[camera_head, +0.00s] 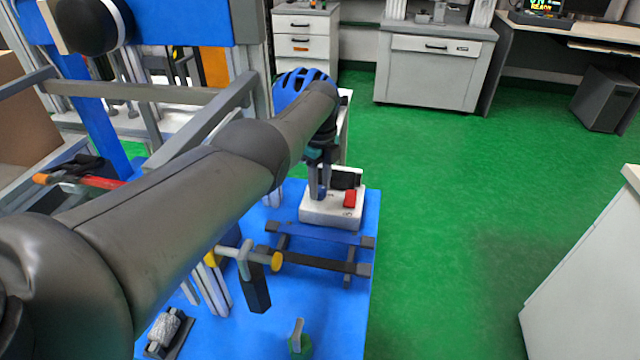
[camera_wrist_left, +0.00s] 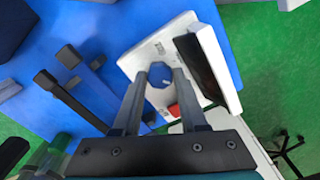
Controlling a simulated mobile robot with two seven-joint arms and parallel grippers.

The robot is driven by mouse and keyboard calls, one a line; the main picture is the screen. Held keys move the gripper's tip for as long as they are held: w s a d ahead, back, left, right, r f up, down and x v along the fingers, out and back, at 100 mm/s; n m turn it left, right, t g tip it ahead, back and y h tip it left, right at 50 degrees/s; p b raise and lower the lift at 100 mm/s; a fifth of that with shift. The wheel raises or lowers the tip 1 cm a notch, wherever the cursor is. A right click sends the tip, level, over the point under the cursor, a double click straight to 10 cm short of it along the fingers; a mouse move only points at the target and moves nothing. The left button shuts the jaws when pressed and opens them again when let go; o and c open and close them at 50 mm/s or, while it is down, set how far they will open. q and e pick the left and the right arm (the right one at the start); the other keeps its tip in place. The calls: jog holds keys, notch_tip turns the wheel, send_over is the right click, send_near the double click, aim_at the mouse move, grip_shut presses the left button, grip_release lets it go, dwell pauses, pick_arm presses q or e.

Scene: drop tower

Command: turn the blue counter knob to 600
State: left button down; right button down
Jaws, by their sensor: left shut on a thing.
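The counter is a white box (camera_head: 328,216) with a dark display panel (camera_head: 347,179) and a red switch (camera_head: 349,199), standing on the blue surface. The blue knob (camera_wrist_left: 158,75) sits on its top face in the wrist view, between the two fingers. My left gripper (camera_head: 322,194) reaches down onto the counter and is shut on the knob. In the wrist view the display panel (camera_wrist_left: 208,70) is seen at a steep angle, so its reading cannot be made out. The knob's scale is too small to read. My right gripper is not in view.
A dark stand frame (camera_head: 318,262) lies in front of the counter. A yellow-ended clamp handle (camera_head: 262,258) and a green-based object (camera_head: 299,342) stand nearer. The green floor to the right is clear.

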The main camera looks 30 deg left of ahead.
pick_arm(q)
jog(key=shift+m, duration=0.3)
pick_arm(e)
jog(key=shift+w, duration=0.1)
pick_arm(q)
jog(key=shift+c, duration=2.2)
grip_release()
jog(key=shift+r, duration=0.2)
notch_tip(320, 180, up, 4)
jog(key=p, duration=0.4)
jog(key=shift+r, duration=0.1)
notch_tip(320, 180, up, 4)
jog(key=p, duration=0.2)
jog(key=shift+p, duration=0.3)
notch_tip(320, 180, up, 2)
jog(key=p, duration=0.2)
notch_tip(320, 180, up, 5)
jog(key=p, duration=0.1)
send_over(320, 189)
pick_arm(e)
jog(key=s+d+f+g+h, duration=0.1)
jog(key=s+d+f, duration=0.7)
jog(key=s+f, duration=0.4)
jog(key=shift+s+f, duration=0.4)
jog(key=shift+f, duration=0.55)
